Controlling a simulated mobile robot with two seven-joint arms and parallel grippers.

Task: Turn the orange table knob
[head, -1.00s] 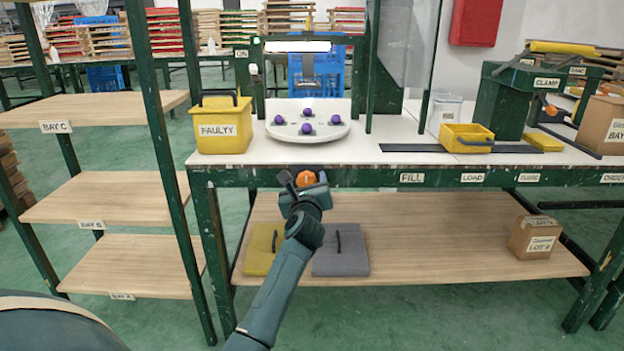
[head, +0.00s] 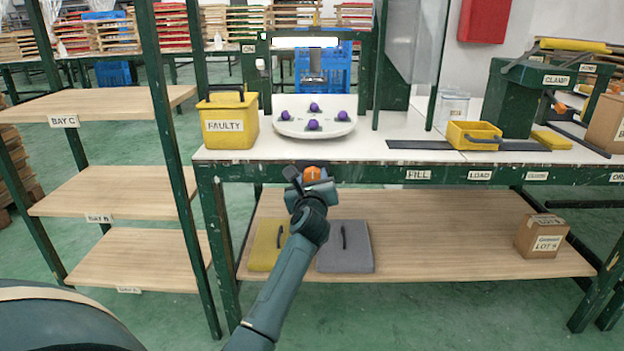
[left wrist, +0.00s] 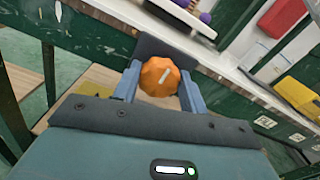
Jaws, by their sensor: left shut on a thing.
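The orange table knob (head: 312,174) sits on the front edge of the workbench, below the round white turntable (head: 330,129). My left gripper (head: 310,184) is at the knob, with its fingers on either side. In the left wrist view the faceted knob (left wrist: 160,77) lies between the two fingers of my left gripper (left wrist: 158,88), which is shut on it. A pale mark on the knob's face is tilted there. The turntable carries several purple balls. My right gripper is not in view.
A yellow FAULTY bin (head: 228,121) stands left of the turntable. A small yellow bin (head: 473,136) and a green clamp station (head: 510,98) are at the right. The lower shelf (head: 440,225) holds yellow and grey pads and a carton (head: 541,236).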

